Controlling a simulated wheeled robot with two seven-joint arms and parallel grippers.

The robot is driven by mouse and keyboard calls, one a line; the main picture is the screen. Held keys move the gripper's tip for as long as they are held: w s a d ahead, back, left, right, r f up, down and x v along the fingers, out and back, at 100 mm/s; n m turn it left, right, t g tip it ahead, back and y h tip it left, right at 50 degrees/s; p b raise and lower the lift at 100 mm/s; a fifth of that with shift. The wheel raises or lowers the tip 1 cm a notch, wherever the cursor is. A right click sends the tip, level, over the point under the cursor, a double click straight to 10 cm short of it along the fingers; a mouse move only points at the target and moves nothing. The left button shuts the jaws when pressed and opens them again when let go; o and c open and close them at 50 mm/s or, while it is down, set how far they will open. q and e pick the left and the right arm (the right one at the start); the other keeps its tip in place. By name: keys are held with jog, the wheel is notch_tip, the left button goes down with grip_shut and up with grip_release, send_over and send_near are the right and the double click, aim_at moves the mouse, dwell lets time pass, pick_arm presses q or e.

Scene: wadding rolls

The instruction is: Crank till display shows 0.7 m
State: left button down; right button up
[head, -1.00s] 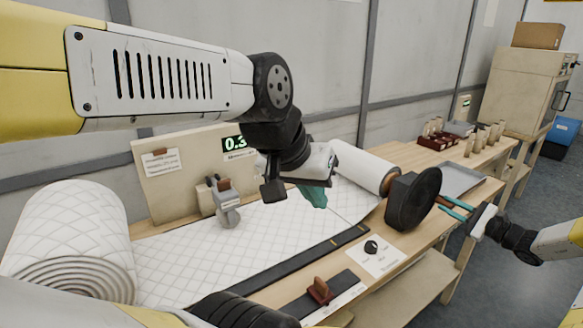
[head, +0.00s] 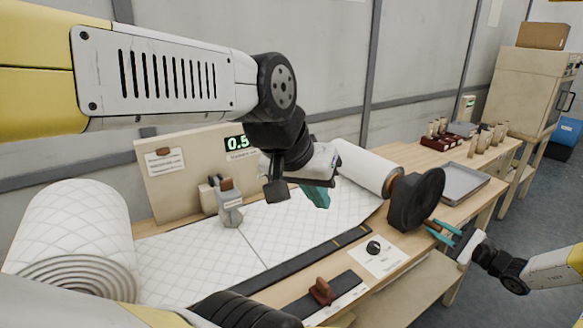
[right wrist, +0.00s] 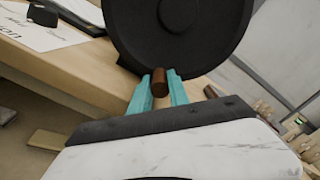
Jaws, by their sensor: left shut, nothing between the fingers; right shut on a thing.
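The display (head: 237,142) on the upright board reads 0.5, with any further digits hidden behind my left arm. The black crank wheel (head: 419,199) stands at the end of the white wadding roll (head: 361,167) on the table. My right gripper (head: 440,233) is shut on the brown crank handle at the wheel's lower right; the handle (right wrist: 160,84) shows between the teal fingers (right wrist: 158,92) in the right wrist view. My left gripper (head: 317,196) is shut and empty above the white wadding sheet (head: 290,232).
A large quilted roll (head: 68,230) lies at the left. A dark rail (head: 290,264), a black knob (head: 373,247) on a white card and a red-brown handle (head: 321,291) lie along the front. A grey tray (head: 462,182) is beyond the wheel.

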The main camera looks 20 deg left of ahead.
jog(key=shift+s+a+f, duration=0.2)
jog(key=shift+s+a, duration=0.25)
jog(key=shift+s, duration=0.2)
jog(key=shift+s+a+r, duration=0.15)
jog(key=shift+s+a, duration=0.5)
jog(key=shift+s, duration=0.3)
jog(key=shift+s+a+r, duration=0.15)
jog(key=shift+s+a, duration=0.45)
jog(key=shift+s, duration=0.3)
jog(key=shift+s+a+r, duration=0.45)
jog(key=shift+s, duration=0.2)
jog(key=o, duration=1)
